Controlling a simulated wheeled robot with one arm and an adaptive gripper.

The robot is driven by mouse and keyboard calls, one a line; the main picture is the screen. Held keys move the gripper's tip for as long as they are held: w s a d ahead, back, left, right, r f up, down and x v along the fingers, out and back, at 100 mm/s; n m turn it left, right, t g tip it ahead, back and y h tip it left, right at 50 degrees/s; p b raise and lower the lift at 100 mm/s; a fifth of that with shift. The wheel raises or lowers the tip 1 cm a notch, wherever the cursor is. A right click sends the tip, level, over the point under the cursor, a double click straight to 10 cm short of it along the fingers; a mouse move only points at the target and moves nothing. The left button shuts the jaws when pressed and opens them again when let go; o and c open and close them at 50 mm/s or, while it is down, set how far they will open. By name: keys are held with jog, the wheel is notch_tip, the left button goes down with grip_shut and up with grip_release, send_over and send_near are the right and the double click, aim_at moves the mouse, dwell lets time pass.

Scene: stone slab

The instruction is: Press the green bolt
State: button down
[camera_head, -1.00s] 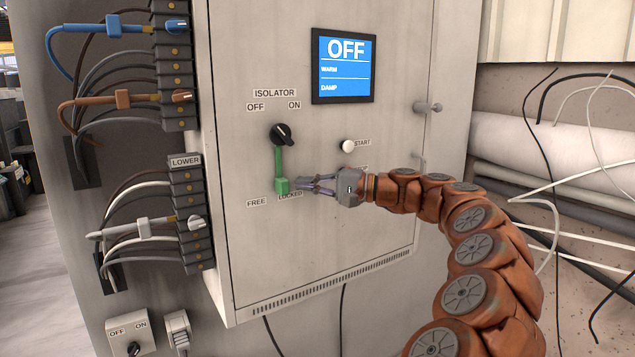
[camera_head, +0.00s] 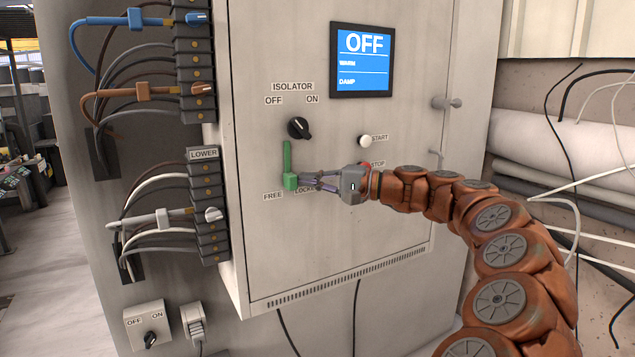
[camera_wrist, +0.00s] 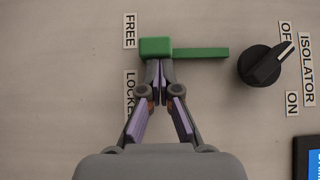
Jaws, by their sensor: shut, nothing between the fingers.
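The green bolt (camera_head: 291,182) is a block with a thin upright bar, on the cabinet door below the black isolator knob (camera_head: 299,128). It stands between the FREE label (camera_head: 272,196) and the LOCKED label (camera_head: 305,189), nearer FREE in the wrist view. The bar's top end is slightly left of the knob. My gripper (camera_head: 304,180) is shut and empty, right of the block, tips pointing left. In the wrist view the closed fingertips (camera_wrist: 160,68) meet the LOCKED-side face of the bolt's block (camera_wrist: 155,47) and appear to touch it.
A white START button (camera_head: 365,141) and a red STOP button (camera_head: 366,164), partly hidden by my gripper, are to the right. The screen (camera_head: 362,60) reads OFF. A terminal strip with cables (camera_head: 207,194) lines the left. A door handle (camera_head: 447,103) sticks out at right.

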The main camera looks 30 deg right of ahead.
jog(key=shift+a, duration=1.25)
jog(key=w+d+v, duration=0.2)
jog(key=v, duration=1.1)
jog(key=shift+d+b, duration=0.2)
jog(key=shift+b, duration=0.1)
